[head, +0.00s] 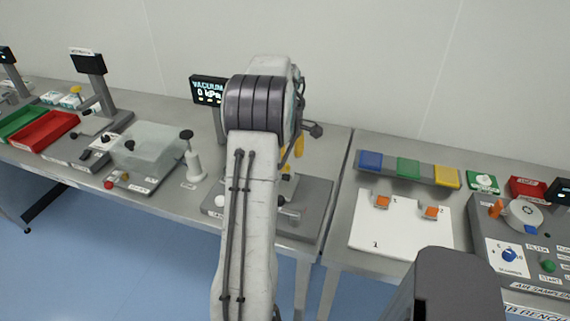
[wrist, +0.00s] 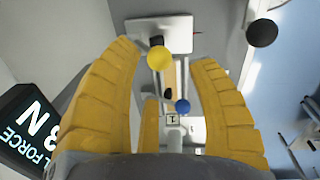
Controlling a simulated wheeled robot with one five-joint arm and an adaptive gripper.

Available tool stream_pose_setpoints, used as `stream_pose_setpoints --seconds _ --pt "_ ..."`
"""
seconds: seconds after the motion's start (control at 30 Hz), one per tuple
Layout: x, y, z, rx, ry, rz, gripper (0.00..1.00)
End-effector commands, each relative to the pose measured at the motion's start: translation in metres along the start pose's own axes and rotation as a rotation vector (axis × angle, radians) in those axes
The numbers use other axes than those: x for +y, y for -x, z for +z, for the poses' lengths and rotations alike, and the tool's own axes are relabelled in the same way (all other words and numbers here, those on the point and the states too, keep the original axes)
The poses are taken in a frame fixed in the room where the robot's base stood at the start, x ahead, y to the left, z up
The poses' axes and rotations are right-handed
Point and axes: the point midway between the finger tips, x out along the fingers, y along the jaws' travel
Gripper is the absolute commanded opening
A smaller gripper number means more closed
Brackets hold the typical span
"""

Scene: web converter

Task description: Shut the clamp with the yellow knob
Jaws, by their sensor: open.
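The yellow knob (wrist: 158,59) shows in the wrist view just below a pale plate (wrist: 180,24), between the yellow fingers of my gripper (wrist: 166,56). The fingers are spread apart, and I see no contact with the knob. A blue knob (wrist: 182,106) sits lower, beside a small block marked 1 (wrist: 172,121). Thin grey bars run between the two knobs. In the head view my arm hides most of the clamp station, and only part of its grey base (head: 316,196) shows. A yellow finger of my gripper shows behind the arm there. I cannot tell the clamp's exact position.
A force display (wrist: 30,128) stands close on the left in the wrist view, and a black ball knob (wrist: 262,33) at upper right. In the head view a clear box (head: 150,147) and white hand tool (head: 193,163) stand left, a white sheet (head: 385,238) right.

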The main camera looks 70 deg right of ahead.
Motion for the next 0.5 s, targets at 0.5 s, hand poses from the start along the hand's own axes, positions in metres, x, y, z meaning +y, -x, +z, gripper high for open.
stream_pose_setpoints --seconds 0.5 --pt "0.001 -0.047 0.000 0.000 0.001 0.001 0.53"
